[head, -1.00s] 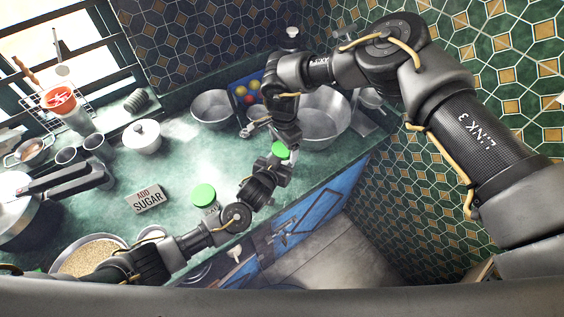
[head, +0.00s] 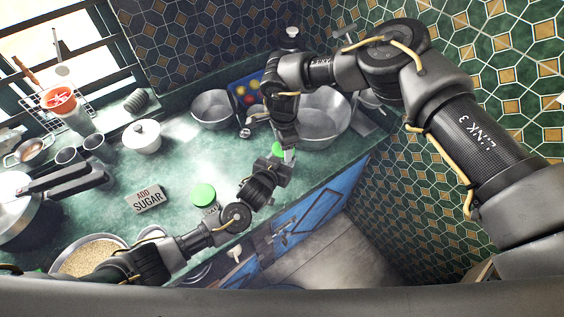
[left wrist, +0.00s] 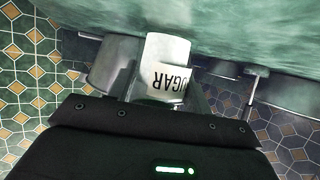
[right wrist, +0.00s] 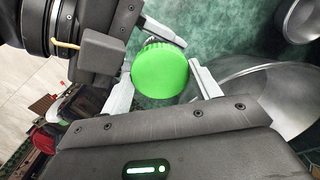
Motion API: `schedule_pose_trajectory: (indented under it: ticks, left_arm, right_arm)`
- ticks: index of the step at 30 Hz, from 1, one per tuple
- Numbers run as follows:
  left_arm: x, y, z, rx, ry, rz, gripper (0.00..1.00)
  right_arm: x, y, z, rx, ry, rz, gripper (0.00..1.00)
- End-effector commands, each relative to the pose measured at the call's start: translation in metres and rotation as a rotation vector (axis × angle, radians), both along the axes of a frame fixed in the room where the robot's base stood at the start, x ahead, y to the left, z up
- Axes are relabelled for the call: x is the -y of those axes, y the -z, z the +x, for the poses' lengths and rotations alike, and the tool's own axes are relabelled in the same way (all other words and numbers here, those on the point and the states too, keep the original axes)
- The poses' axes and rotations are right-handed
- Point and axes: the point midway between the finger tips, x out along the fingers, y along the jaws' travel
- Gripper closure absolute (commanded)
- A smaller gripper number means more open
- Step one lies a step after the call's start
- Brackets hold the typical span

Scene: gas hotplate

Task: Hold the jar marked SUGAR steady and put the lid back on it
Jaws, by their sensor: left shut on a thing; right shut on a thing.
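The white jar marked SUGAR (left wrist: 167,52) is between the fingers of my left gripper (left wrist: 158,72), which is shut on it; its label reads upside down in the left wrist view. In the head view the jar is mostly hidden behind my grippers. A green lid (right wrist: 160,72) is between the fingers of my right gripper (right wrist: 163,80), which is shut on it. The lid also shows in the head view (head: 277,149), just above my left gripper (head: 280,166). I cannot tell whether the lid touches the jar's rim.
Another jar with a green lid (head: 203,194) stands on the counter (head: 180,170), near the ADD SUGAR card (head: 147,199). Metal bowls (head: 212,108) stand behind, close to my right gripper.

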Motion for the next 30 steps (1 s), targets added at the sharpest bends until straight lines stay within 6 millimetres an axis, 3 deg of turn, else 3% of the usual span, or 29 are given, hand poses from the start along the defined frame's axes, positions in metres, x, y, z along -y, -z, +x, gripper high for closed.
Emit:
schedule_pose_trajectory:
  ticks: [6,7,12,22,30]
  left_arm:
    - [0.0,0.0,0.0,0.0,0.0,0.0,1.0]
    - [0.0,0.0,0.0,0.0,0.0,0.0,1.0]
    - [0.0,0.0,0.0,0.0,0.0,0.0,1.0]
    - [0.0,0.0,0.0,0.001,0.0,0.0,1.0]
    - [0.0,0.0,0.0,0.001,0.0,0.0,1.0]
  right_arm:
    - [0.0,0.0,0.0,0.0,0.0,0.0,0.65]
    - [0.0,0.0,0.0,0.0,0.0,0.0,0.36]
    - [0.0,0.0,0.0,0.0,-0.001,0.0,0.16]
    - [0.0,-0.003,0.0,0.001,-0.002,0.0,0.16]
    - [0.0,-0.034,0.0,0.001,-0.003,0.0,0.16]
